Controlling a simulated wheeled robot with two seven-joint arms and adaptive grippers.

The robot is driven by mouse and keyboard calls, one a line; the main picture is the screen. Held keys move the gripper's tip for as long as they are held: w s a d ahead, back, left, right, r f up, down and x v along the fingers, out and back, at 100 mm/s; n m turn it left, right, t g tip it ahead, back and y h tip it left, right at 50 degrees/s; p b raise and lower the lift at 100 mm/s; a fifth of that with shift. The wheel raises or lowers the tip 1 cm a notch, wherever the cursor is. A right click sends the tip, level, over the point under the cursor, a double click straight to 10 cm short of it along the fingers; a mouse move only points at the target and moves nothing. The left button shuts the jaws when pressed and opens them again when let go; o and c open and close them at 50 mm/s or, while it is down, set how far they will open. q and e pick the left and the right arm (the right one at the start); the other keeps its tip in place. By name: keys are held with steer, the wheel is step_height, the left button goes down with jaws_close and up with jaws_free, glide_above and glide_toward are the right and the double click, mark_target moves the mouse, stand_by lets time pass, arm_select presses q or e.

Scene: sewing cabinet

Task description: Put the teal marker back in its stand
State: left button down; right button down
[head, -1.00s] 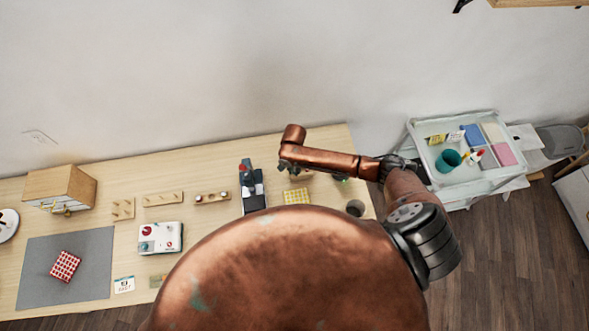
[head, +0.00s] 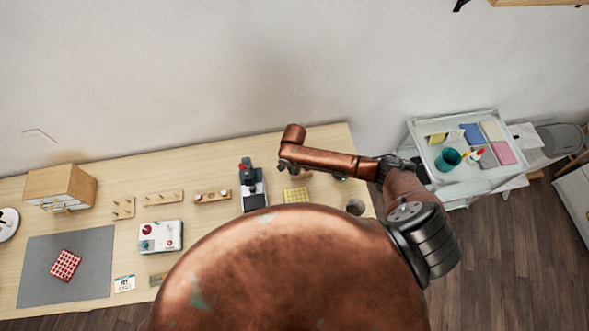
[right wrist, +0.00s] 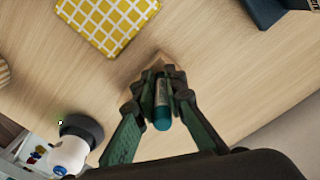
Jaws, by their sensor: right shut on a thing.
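The teal marker (right wrist: 162,108) is between the fingers of my right gripper (right wrist: 163,84) in the right wrist view, its rounded teal end toward the camera. The gripper is shut on it. A tan wooden piece (right wrist: 158,60) shows just beyond the fingertips; it may be the stand, but the fingers and marker cover most of it. I cannot tell whether the marker touches it. In the head view my copper right arm reaches over the table's right end, and the marker is not clear there. My left gripper is not in view.
A yellow checked pad (right wrist: 110,22) lies close to the gripper. A white bottle-like thing with a dark collar (right wrist: 80,130) is at lower left. A dark device (head: 253,190) stands left of my arm. A white cart (head: 490,172) stands right of the table (head: 210,158).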

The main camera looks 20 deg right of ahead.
steer(key=c, duration=1.9)
jaws_free()
step_height(320, 180, up, 12)
steer(key=shift+f, duration=0.1)
